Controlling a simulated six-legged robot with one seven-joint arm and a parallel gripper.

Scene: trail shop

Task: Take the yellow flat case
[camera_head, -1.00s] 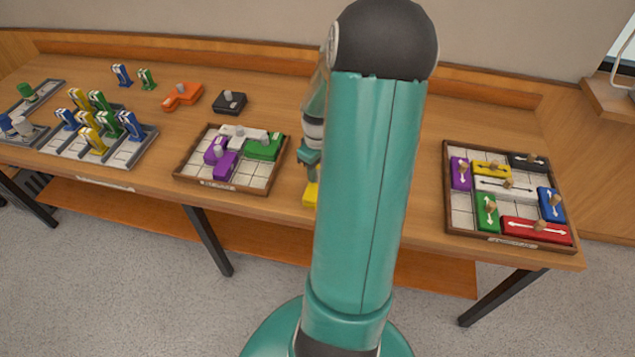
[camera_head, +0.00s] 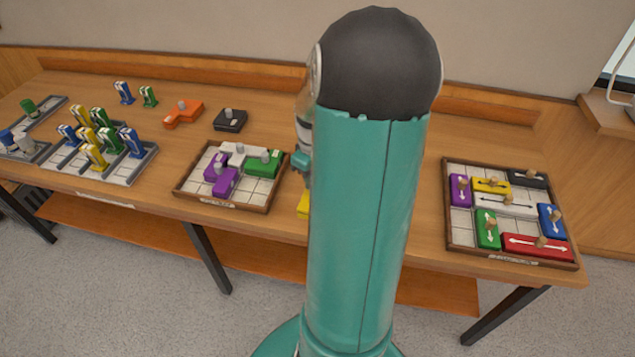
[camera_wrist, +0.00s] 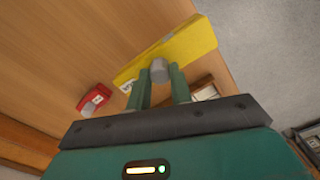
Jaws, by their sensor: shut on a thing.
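The yellow flat case (camera_wrist: 185,50) is a thin yellow slab with a grey knob (camera_wrist: 159,70) and a small white label near one end, seen in the wrist view. My gripper (camera_wrist: 160,80) is shut on the knob, with a green finger on each side. In the head view only a small part of the yellow case (camera_head: 303,205) shows at the left edge of my arm, near the table's front edge. My arm hides the rest of it and the fingers there. I cannot tell whether the case touches the table.
A tray (camera_head: 182,190) of purple, white and green pieces stands left of my arm, and a tray (camera_head: 459,232) of coloured blocks stands right. A black piece (camera_head: 230,120) and an orange piece (camera_head: 183,114) lie behind. A red piece (camera_wrist: 96,100) lies near my gripper.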

